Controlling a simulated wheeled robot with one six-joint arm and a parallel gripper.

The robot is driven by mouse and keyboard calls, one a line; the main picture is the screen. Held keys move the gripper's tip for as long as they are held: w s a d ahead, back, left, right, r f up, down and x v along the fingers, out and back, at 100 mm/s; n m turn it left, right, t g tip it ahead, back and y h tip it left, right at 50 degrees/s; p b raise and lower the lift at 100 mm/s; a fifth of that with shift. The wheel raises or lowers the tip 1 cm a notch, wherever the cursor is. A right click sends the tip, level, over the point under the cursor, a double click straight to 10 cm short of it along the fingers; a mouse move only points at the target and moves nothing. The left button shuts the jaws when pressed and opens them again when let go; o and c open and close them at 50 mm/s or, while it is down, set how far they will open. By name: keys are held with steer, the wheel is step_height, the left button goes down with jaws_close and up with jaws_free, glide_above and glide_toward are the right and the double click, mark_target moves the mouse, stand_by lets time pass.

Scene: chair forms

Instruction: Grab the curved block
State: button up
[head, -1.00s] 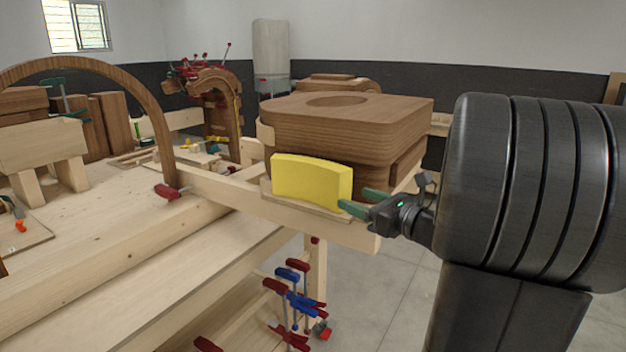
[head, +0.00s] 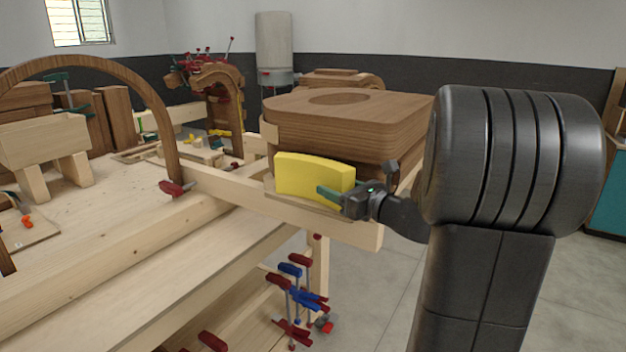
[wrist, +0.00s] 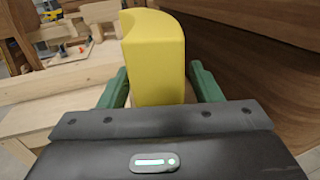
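The yellow curved block (head: 308,175) stands upright on a thin wooden board (head: 318,212) at the bench end, in front of the dark wooden form. In the wrist view the block (wrist: 153,60) stands between the two green fingers. My gripper (head: 330,192) is at the block's right end, with one finger in front of it; the far finger is hidden in the head view. In the wrist view my gripper (wrist: 155,88) is open, with a gap on each side of the block, wider on the right.
The stacked wooden form (head: 385,125) rises close behind the block. A wooden arch (head: 160,115) stands to the left. Red and blue clamps (head: 297,290) hang below the bench. Open floor (head: 360,300) lies in front of the bench end.

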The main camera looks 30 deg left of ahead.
steer(key=c, duration=1.1)
